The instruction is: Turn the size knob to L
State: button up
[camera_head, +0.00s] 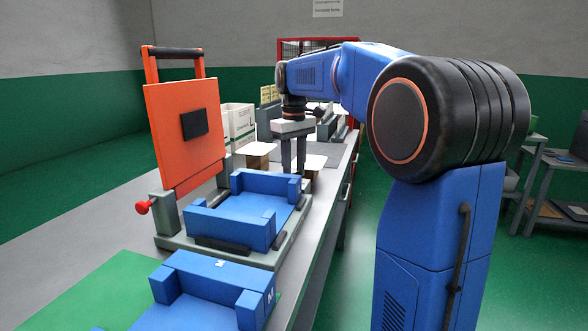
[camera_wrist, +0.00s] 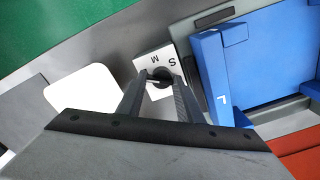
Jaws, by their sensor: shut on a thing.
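The size knob (camera_wrist: 162,72) is a small dark dial on a white plate (camera_wrist: 146,64) in the wrist view. The letters M and S show on the plate. An L mark on the plate is not visible; part of the plate is hidden by my fingers. My gripper (camera_wrist: 158,82) has its two fingers on either side of the knob and is shut on it. A pale mark shows at the dial, but its exact direction is hard to tell. In the head view my gripper (camera_head: 294,172) points down at the bench, and the knob is hidden there.
A blue nest (camera_head: 240,218) sits under an upright orange lid (camera_head: 185,135) with a red knob (camera_head: 143,207) at its side. A second blue nest (camera_head: 215,275), marked M, stands nearer. A blue part marked L (camera_wrist: 222,98) and a white pad (camera_wrist: 83,90) flank the knob.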

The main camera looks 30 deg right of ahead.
aim_at(294, 173)
dwell(0.3)
jog(key=o, duration=1.1)
jog(key=shift+r, duration=0.15)
notch_tip(294, 173, up, 17)
jog(key=shift+r, duration=0.1)
